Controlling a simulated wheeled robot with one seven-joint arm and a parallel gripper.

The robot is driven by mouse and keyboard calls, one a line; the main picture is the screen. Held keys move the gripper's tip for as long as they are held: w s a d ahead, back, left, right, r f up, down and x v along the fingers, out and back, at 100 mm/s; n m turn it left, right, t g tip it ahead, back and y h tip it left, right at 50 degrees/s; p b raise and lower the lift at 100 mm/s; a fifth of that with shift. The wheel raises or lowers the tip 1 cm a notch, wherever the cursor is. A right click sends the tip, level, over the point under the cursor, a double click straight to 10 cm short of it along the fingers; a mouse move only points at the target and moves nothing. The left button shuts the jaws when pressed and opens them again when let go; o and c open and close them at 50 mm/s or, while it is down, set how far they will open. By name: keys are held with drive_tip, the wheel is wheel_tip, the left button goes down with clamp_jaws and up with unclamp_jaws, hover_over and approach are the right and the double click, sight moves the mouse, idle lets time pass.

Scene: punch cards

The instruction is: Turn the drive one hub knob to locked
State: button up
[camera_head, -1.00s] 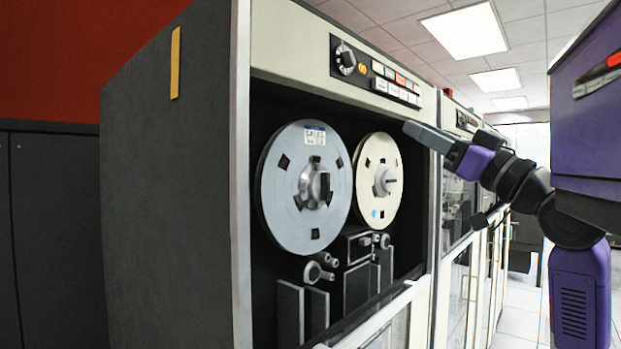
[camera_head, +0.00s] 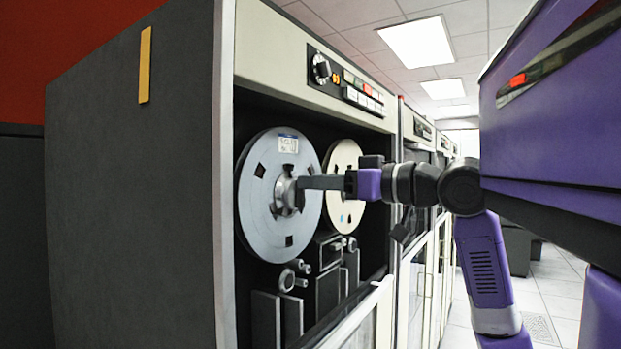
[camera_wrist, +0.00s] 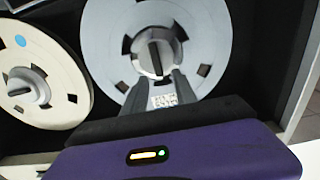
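The grey-blue tape reel (camera_head: 262,215) hangs in the nearest tape drive cabinet. Its silver hub knob (camera_head: 281,194) is partly hidden by my gripper in the head view. In the wrist view the hub knob (camera_wrist: 155,58) shows a dark raised bar across its middle, roughly upright in the picture. My gripper (camera_head: 302,184) reaches in from the right to the hub. The fingertips are close to the hub's rim; contact cannot be told.
A second, cream reel (camera_head: 334,165) sits just right of the first. Above are a panel knob (camera_head: 321,68) and a row of buttons (camera_head: 363,97). Tape guides (camera_head: 291,277) stick out below the reels. More cabinets line up to the right.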

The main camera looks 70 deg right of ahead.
drive_tip(key=shift+x, duration=0.95)
drive_tip(key=shift+c, duration=0.4)
clamp_jaws()
